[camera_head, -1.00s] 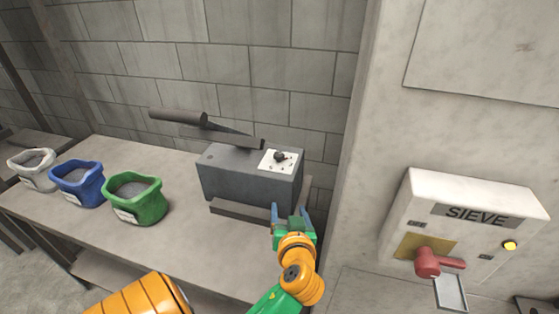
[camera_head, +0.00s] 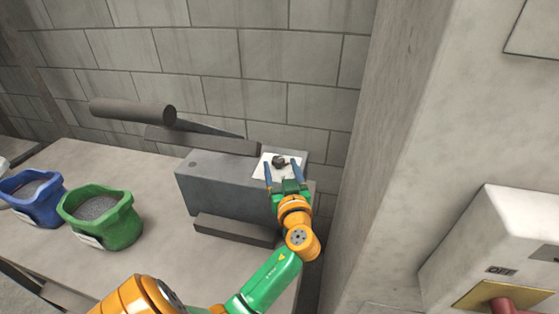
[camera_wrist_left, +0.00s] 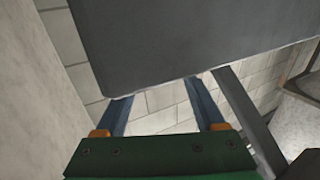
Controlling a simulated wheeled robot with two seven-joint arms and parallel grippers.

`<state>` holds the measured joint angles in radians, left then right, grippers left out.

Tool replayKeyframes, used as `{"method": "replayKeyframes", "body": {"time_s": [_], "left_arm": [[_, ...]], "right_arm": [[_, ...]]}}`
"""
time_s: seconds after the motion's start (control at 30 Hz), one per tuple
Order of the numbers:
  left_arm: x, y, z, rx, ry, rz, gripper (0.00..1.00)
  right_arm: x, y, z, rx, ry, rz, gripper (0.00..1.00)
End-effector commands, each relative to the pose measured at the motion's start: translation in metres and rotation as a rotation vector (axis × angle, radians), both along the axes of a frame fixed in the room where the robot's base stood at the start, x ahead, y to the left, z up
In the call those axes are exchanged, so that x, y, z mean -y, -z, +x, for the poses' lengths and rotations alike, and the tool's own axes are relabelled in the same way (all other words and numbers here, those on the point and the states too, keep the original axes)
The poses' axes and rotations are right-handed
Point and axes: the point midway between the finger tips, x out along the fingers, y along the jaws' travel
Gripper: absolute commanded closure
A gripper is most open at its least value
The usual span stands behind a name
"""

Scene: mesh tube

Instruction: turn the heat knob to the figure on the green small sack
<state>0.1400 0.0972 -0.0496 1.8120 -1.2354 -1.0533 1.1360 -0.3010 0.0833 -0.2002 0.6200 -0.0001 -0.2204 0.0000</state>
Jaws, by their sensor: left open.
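The dark heat knob (camera_head: 278,162) sits on a white dial plate (camera_head: 262,172) on top of the grey sealer box (camera_head: 215,183). The green small sack (camera_head: 118,228), filled with grey grains, stands on the bench at the left; its white label is too small to read. My left gripper (camera_head: 283,172) is open, its two blue fingers just in front of the knob and on either side of it in the head view. I cannot tell whether they touch it. In the left wrist view the open fingers (camera_wrist_left: 160,104) reach toward the box's grey face (camera_wrist_left: 190,40). My right gripper is not in view.
A blue sack (camera_head: 32,205) stands left of the green one on the bench (camera_head: 170,262). A dark arm with a thick round handle (camera_head: 130,111) lies above the box. A pillar and a white switch box (camera_head: 490,245) stand at the right.

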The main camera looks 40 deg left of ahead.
Motion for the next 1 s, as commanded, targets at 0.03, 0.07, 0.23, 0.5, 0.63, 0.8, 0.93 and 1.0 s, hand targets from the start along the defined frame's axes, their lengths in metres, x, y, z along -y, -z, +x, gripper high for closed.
{"method": "replayKeyframes", "body": {"time_s": [0.03, 0.07, 0.23, 0.5, 0.63, 0.8, 0.93, 1.0], "left_arm": [[-0.0053, -0.0027, 0.0036, -0.001, -0.001, 0.002, 0.29], [-0.0076, -0.0021, 0.0050, -0.001, -0.002, 0.002, 0.29], [-0.0118, 0.0004, 0.0077, 0.000, -0.002, -0.001, 0.29], [-0.0114, 0.0008, 0.0075, 0.000, -0.002, -0.001, 0.72], [-0.0112, 0.0008, 0.0075, 0.000, -0.001, -0.001, 1.00], [-0.0113, 0.0009, 0.0072, 0.000, 0.005, -0.002, 1.00], [-0.0117, 0.0010, 0.0063, -0.002, 0.034, -0.001, 1.00], [-0.0125, 0.0011, 0.0054, -0.002, 0.063, -0.001, 1.00]], "right_arm": [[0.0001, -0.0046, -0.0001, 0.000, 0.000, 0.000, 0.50], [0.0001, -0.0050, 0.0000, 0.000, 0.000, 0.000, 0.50], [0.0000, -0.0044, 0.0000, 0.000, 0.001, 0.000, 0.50], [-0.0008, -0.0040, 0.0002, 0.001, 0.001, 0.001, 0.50], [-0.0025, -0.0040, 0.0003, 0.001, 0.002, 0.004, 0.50], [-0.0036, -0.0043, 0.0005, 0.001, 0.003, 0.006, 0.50], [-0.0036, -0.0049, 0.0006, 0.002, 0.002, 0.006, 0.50], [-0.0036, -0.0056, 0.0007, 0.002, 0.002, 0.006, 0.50]]}}
